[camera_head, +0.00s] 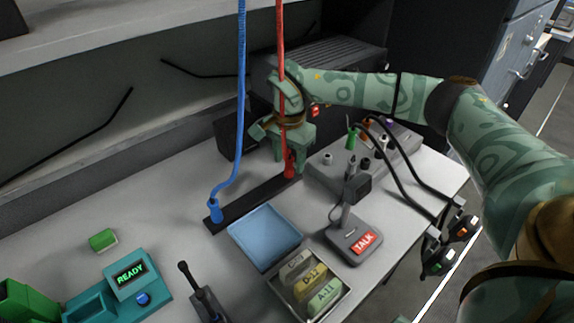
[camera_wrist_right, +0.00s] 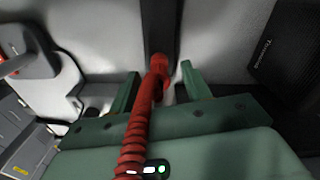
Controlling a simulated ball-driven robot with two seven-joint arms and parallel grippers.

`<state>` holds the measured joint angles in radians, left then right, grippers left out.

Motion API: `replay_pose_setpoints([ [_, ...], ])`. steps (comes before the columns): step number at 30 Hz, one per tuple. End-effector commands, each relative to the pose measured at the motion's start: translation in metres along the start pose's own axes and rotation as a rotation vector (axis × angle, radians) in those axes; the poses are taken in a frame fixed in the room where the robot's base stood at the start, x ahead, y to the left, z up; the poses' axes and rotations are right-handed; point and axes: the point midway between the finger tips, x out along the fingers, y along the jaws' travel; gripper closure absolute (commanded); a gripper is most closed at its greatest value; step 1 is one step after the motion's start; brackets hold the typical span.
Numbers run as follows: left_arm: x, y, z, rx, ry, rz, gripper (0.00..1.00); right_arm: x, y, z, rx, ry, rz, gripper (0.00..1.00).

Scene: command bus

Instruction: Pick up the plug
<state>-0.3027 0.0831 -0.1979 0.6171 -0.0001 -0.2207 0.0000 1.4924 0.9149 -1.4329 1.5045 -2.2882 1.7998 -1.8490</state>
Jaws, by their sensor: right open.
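A red plug (camera_head: 290,166) on a red coiled cable stands at the right end of a dark strip (camera_head: 250,200) on the table. A blue plug (camera_head: 215,211) on a blue cable stands at the strip's left end. My right gripper (camera_head: 284,165) is at the red plug, pointing down, with its arm coming in from the right. In the right wrist view the red plug (camera_wrist_right: 158,66) and its cable lie between the two open fingers of the right gripper (camera_wrist_right: 160,80). I cannot tell whether either finger touches it. My left gripper is not in view.
A grey panel (camera_head: 327,171) with black cables stands right of the gripper. A TALK microphone (camera_head: 352,240), a blue tray (camera_head: 264,236) and a box of labelled cards (camera_head: 311,286) are in front. A teal READY unit (camera_head: 130,275) is at left.

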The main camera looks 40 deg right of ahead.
Motion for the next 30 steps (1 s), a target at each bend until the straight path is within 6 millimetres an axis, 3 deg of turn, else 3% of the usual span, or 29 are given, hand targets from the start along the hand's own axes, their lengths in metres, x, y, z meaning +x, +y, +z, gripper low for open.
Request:
replay_pose_setpoints([
  [4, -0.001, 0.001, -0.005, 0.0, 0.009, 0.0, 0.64, -0.003, 0.0, 0.0, 0.0, 0.0, -0.003, 0.55],
  [8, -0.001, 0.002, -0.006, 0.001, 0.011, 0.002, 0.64, -0.003, 0.0, 0.0, 0.0, 0.0, -0.003, 0.91],
  [9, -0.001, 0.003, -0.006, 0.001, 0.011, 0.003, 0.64, -0.003, 0.0, 0.0, 0.0, 0.0, -0.003, 0.93],
  [20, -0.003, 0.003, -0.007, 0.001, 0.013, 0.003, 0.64, -0.007, 0.0, 0.0, -0.001, 0.0, -0.003, 0.93],
  [27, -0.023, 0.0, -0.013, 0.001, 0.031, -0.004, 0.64, -0.044, -0.001, 0.001, -0.002, 0.002, -0.009, 0.93],
  [30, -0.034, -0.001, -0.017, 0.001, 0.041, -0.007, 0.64, -0.066, 0.005, 0.02, -0.007, 0.001, -0.01, 0.93],
])
